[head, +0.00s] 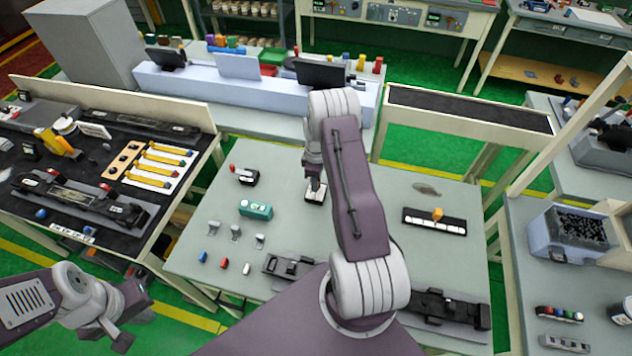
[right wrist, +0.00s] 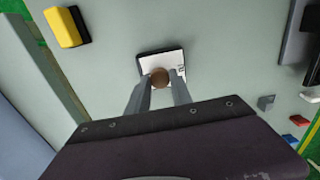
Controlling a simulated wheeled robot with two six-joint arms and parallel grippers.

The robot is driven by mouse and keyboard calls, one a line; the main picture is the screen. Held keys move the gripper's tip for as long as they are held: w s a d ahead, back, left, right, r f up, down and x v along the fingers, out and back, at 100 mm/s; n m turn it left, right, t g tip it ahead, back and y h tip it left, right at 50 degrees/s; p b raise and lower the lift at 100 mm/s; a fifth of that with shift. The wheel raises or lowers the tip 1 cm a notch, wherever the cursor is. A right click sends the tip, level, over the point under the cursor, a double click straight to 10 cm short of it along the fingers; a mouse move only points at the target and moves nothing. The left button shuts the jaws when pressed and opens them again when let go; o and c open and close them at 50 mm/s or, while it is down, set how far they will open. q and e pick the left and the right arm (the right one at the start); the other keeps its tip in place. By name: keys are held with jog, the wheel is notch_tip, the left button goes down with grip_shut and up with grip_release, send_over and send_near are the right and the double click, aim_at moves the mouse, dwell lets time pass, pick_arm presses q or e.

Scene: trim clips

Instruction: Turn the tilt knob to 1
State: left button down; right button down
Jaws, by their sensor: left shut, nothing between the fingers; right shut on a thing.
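A small dial with a white face plate (right wrist: 148,65) and dark rim lies on the grey-green table. A round brown knob (right wrist: 159,78) stands on it; small marks show at the plate's right edge, too small to read. My right gripper (right wrist: 159,84) is shut on the knob, one finger on each side. In the head view the plate (head: 316,197) shows under my right gripper (head: 314,184), and the knob is hidden. Which number the knob points to cannot be told. My left gripper (head: 122,326) is shut and empty, low at the left, away from the table.
Several clips (head: 236,231) lie in front. A black strip with an orange knob (head: 437,214) lies right. A yellow block (right wrist: 67,27) shows in the wrist view.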

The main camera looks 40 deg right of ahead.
jog(key=m+b, duration=0.1)
jog(key=m, duration=0.3)
jog(key=shift+f+b, duration=0.1)
jog(key=shift+b, duration=0.3)
jog(key=shift+m+b, duration=0.55)
jog(key=shift+m, duration=1.35)
jog(key=c, duration=1.1)
grip_release()
jog(key=shift+s+d, duration=0.1)
jog(key=shift+c, duration=0.2)
notch_tip(320, 180, up, 9)
jog(key=b, duration=0.2)
